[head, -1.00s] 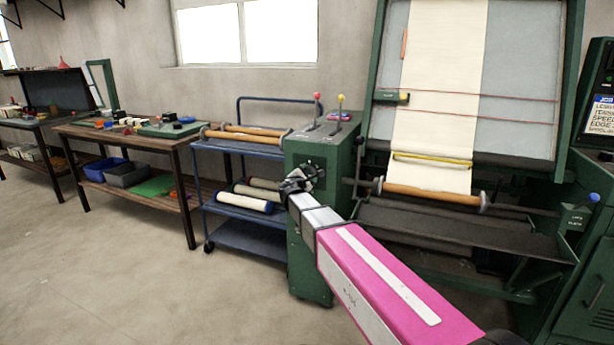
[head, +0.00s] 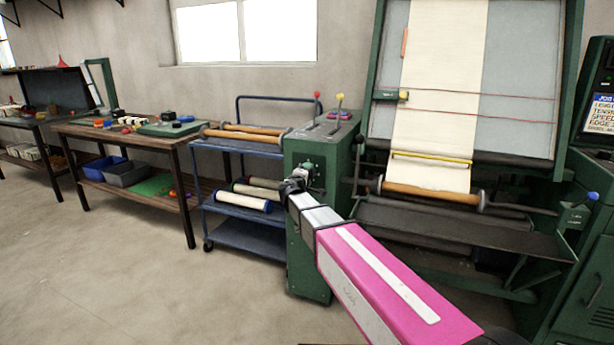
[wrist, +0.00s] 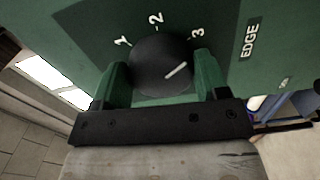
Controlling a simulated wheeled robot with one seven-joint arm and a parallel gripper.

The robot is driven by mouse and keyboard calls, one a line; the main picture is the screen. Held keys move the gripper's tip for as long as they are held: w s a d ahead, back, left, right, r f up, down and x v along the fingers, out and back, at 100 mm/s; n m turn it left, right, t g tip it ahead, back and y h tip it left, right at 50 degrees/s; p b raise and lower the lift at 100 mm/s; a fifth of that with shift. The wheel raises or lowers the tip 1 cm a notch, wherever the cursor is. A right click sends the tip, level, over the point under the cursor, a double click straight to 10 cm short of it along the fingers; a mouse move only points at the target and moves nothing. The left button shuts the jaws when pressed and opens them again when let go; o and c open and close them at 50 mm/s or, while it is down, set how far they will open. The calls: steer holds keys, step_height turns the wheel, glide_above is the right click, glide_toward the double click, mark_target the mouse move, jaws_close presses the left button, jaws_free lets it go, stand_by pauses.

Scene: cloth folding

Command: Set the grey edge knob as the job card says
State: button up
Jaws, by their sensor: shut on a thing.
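The dark grey edge knob (wrist: 160,66) sits on a green panel, with the numbers 1, 2 and 3 around its upper side and the word EDGE to its right. Its white pointer line slants to the upper right, roughly towards the 3. My gripper (wrist: 160,82) is shut on the knob, one green finger on each side. In the head view my gripper (head: 292,187) is at the front of the green machine cabinet (head: 308,250) and hides the knob. The job card (head: 602,113) is at the right edge; its EDGE line shows but the value is cut off.
Two levers with red and yellow tops (head: 340,98) stand on the cabinet. A blue cart (head: 240,205) with rolls is close on the left. A cream cloth (head: 437,80) hangs on the machine to the right. The floor at the left front is clear.

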steer(key=shift+m, duration=0.5)
steer(key=o, duration=0.9)
steer(key=v, duration=1)
steer(key=shift+s, duration=0.4)
steer(key=shift+a, duration=0.15)
